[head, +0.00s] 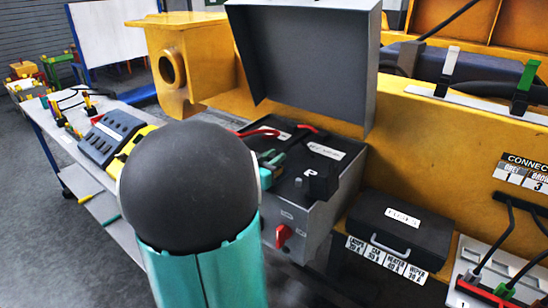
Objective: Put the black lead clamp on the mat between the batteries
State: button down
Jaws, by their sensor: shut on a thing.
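My gripper (270,164) shows only in part, as teal pieces beside the dark ball of my own arm, which hides the rest. It is shut on what looks like the black lead clamp (293,141), a dark narrow piece above the open grey battery box (310,222). Dark battery tops with white labels (325,151) lie in the box, with red leads (260,132) at the back. A black block (323,184) stands at the box's right front. I cannot make out the mat, or whether the clamp touches anything.
The raised grey lid (305,65) stands behind the box. A red switch (283,235) is on its front. A black case (400,228) sits to the right, with a white panel of leads (495,285) beyond. A bench (95,165) with a meter is at left.

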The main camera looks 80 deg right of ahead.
jog(key=shift+f, duration=0.15)
jog(key=c, duration=1.3)
grip_release()
jog(key=shift+o, duration=0.2)
jog(key=shift+r, duration=0.2)
jog(key=v, duration=1.2)
jog(key=shift+d, duration=0.1)
